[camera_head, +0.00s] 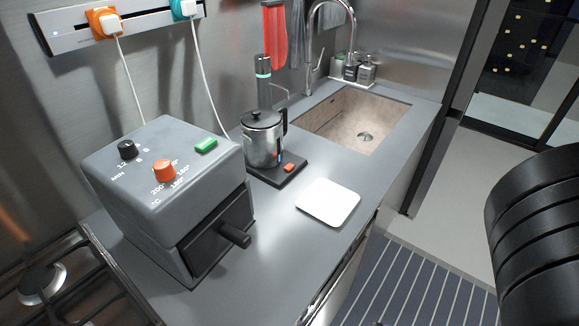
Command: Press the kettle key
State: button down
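The kettle (263,143) is a metal pot with a dark lid and handle. It stands upright on a dark base (262,174) on the grey counter, between the grey appliance and the sink. A small orange-red key (289,168) sits at the front right corner of the base. Small blue and red marks show low on the kettle's side, too small to make out. A black, ribbed part of my arm fills the right edge of the picture. My gripper is not in view.
A grey air fryer (167,193) with knobs, a green button and a protruding drawer handle stands left of the kettle. A white board (328,202) lies in front. The sink (352,120) is behind right; a stove (42,285) is at lower left. Cords hang behind the appliance.

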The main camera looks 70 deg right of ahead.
aim_at(290, 166)
jog(key=k+l, duration=0.1)
jog(key=l, duration=0.75)
jog(key=k+l, duration=0.15)
jog(key=l, duration=0.25)
